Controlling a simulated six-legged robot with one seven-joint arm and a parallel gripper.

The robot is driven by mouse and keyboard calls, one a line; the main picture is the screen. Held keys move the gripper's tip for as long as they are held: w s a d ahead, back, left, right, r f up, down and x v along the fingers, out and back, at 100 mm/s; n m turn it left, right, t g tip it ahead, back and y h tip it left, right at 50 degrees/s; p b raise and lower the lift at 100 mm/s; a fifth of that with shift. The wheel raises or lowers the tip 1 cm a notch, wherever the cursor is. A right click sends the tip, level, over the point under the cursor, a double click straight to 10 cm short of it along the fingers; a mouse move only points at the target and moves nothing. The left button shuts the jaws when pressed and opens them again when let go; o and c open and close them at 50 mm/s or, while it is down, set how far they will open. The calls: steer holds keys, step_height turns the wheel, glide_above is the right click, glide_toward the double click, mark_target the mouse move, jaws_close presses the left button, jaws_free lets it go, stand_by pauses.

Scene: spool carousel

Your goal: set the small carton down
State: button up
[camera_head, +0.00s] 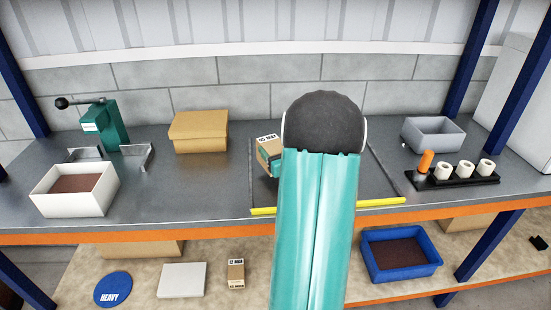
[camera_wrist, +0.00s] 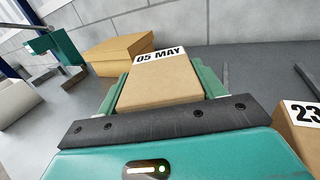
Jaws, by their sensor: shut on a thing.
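The small carton (camera_wrist: 160,88) is brown with a white label reading "05 MAY". In the wrist view it sits between the two teal fingers of my gripper (camera_wrist: 163,82), which is shut on it. In the head view the carton (camera_head: 267,141) shows just left of my arm, over the grey bench top, slightly tilted in the picture. My arm hides part of it and most of the gripper. I cannot tell whether its underside touches the bench. A second carton (camera_wrist: 298,135), labelled "23", stands close on the right in the wrist view; my arm seems to hide it in the head view.
A yellow strip (camera_head: 385,202) edges the marked bench area. A larger cardboard box (camera_head: 199,132), a white bin (camera_head: 75,191) and a green press (camera_head: 105,125) stand left. A grey bin (camera_head: 432,134) and a black spool rack (camera_head: 457,181) stand right. Bare bench lies left of the carton.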

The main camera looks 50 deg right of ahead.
steer(key=shift+w+d+f, duration=0.2)
steer(key=shift+d+f, duration=0.15)
steer(key=shift+f, duration=1.5)
steer(key=shift+f, duration=0.2)
steer(key=o, duration=1.3)
